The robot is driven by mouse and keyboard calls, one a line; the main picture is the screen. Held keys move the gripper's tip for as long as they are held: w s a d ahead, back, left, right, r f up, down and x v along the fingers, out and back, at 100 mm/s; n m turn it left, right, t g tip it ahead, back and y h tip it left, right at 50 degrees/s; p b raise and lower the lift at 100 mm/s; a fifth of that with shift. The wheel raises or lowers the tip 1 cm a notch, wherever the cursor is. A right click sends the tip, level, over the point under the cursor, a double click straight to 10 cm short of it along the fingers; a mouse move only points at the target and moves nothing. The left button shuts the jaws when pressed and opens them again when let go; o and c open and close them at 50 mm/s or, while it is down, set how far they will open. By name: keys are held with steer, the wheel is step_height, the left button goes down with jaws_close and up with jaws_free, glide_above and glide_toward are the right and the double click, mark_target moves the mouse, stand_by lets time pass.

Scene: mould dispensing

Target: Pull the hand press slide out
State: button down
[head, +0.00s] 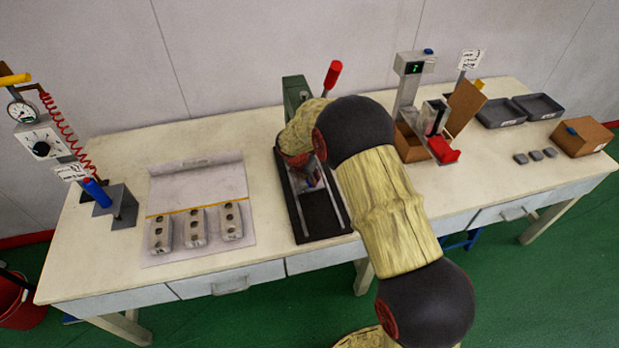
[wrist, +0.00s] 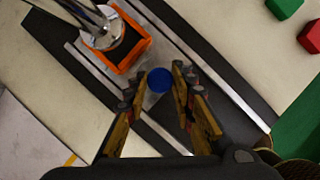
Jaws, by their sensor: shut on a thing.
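The hand press (head: 297,93) stands mid-table, with a green column, a red-tipped lever (head: 332,76) and a dark base with two pale rails. In the wrist view its slide (wrist: 146,52) shows an orange-edged frame with a dark middle, between the rails and below the shiny metal ram (wrist: 104,28). A blue round knob (wrist: 159,80) is beside the frame on the near side. My gripper (wrist: 158,90) has its fingers on either side of this knob and is shut on it. In the head view my arm hides much of the press and slide.
Left of the press, grey moulds (head: 194,228) lie on a pale sheet, near a gauge stand (head: 40,140). To the right are a scale stand (head: 412,75) with a red part (head: 442,150), dark trays (head: 500,113) and a brown box (head: 582,138). The rails' front part is clear.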

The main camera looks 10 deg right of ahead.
steer(key=shift+s, duration=0.1)
stand_by(0.3)
steer(key=s, duration=1.9)
steer(key=shift+s, duration=0.55)
steer(key=shift+f, duration=0.1)
steer(key=c, duration=1.7)
jaws_free()
steer(key=shift+s, duration=0.2)
steer(key=shift+o, duration=0.8)
steer(key=shift+w, duration=0.1)
